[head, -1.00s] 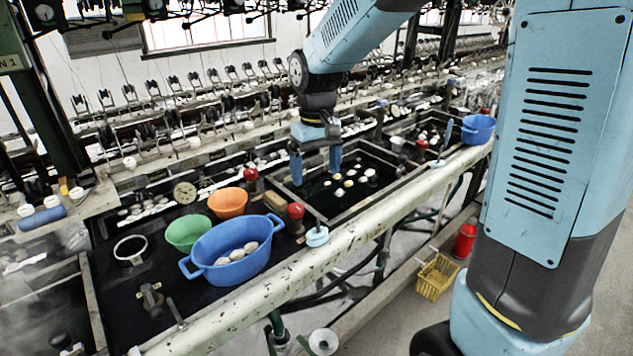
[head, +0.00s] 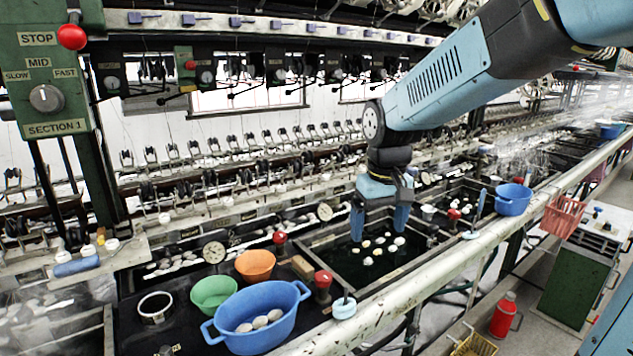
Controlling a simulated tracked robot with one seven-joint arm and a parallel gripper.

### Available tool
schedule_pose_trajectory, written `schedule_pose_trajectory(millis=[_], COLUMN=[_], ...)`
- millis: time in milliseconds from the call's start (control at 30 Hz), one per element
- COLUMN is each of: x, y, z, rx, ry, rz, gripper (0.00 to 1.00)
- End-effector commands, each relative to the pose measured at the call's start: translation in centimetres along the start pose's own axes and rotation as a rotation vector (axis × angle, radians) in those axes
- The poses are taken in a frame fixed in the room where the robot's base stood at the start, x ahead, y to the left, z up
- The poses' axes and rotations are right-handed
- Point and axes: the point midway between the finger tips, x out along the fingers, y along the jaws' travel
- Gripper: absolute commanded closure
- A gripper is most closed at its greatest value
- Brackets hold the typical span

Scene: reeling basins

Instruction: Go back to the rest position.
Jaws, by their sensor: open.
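My gripper (head: 379,224) hangs pointing down over the near dark basin (head: 352,282). Its two blue fingers are apart and nothing shows between them. Several pale cocoons (head: 374,246) float in the basin's dark water, just beside and below the fingertips. My arm reaches in from the upper right. How high the fingertips are above the water is hard to tell.
Left of the basin, a blue tub (head: 258,322) holding cocoons, a green bowl (head: 212,293) and an orange bowl (head: 255,265) stand on the dark worktop. A red-topped knob (head: 323,280) is close by. A pale rail (head: 450,258) runs along the front. A control panel (head: 47,85) stands left.

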Motion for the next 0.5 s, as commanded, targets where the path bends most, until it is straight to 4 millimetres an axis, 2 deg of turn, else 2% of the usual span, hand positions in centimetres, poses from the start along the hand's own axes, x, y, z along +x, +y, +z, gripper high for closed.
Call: schedule_pose_trajectory(millis=[200,500], x=[-3.2,-6.0], y=[2.5,4.8], z=[4.3,10.5], rx=[0.086,0.198], ry=[0.106,0.247], rz=[0.025,0.051], gripper=[0.08,0.08])
